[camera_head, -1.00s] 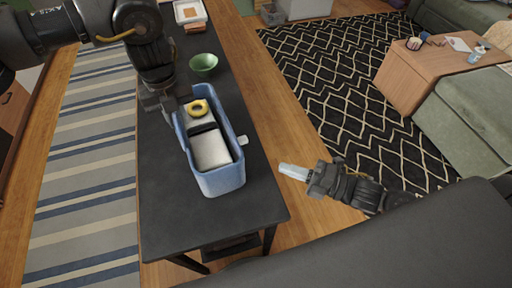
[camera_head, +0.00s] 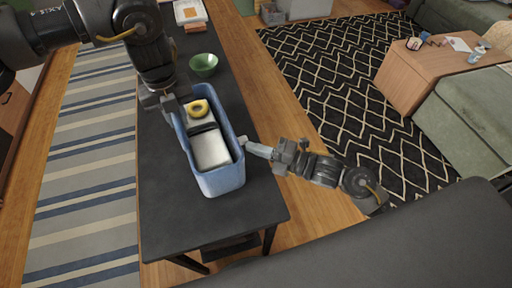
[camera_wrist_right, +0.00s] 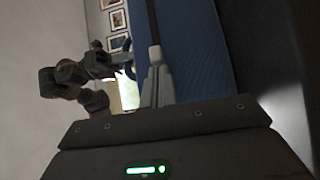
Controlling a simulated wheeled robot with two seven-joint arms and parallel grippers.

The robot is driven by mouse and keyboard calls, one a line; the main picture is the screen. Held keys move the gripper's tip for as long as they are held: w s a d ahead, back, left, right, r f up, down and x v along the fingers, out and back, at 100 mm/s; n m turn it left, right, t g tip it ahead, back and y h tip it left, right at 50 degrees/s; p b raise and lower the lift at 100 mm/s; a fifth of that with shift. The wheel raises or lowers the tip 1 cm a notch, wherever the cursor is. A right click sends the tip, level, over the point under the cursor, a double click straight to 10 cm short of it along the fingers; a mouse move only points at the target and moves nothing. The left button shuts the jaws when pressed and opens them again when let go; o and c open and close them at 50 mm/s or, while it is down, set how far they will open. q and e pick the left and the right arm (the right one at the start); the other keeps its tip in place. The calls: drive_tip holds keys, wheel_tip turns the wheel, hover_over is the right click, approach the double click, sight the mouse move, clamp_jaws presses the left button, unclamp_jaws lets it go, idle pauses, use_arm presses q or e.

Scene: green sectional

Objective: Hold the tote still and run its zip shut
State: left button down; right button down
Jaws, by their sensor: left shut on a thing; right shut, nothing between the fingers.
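The blue tote (camera_head: 223,183) stands open-topped on the black table (camera_head: 165,220). It holds a yellow ring (camera_head: 203,104), a dark item and a white block (camera_head: 211,150). My left gripper (camera_head: 170,108) is shut on the tote's far left rim; its fingertips are partly hidden. My right gripper (camera_head: 249,147) is shut and empty, its tip close to the pale zip pull (camera_head: 242,140) on the tote's right side. In the right wrist view, the pull (camera_wrist_right: 155,55) appears just beyond the fingertips, beside the blue wall (camera_wrist_right: 190,45); I cannot tell if they touch.
A green bowl (camera_head: 203,64) stands behind the tote, with a white tray (camera_head: 190,12) farther back. The table's near end is clear. A dark sofa back (camera_head: 400,245) lies at the lower right, and a patterned rug (camera_head: 340,90) covers the floor to the right.

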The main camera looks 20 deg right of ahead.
drive_tip(key=w, duration=0.6)
drive_tip(key=w+a, duration=0.1)
drive_tip(key=w, duration=0.6)
drive_tip(key=w+a, duration=0.1)
drive_tip(key=w, duration=0.6)
drive_tip(key=shift+s+d, duration=0.1)
drive_tip(key=shift+s, duration=0.35)
drive_tip(key=s, duration=0.3)
drive_tip(key=shift+s+d+f, duration=0.1)
drive_tip(key=shift+s, duration=0.05)
drive_tip(key=v, duration=1)
use_arm(q)
drive_tip(key=c, duration=1.2)
unclamp_jaws()
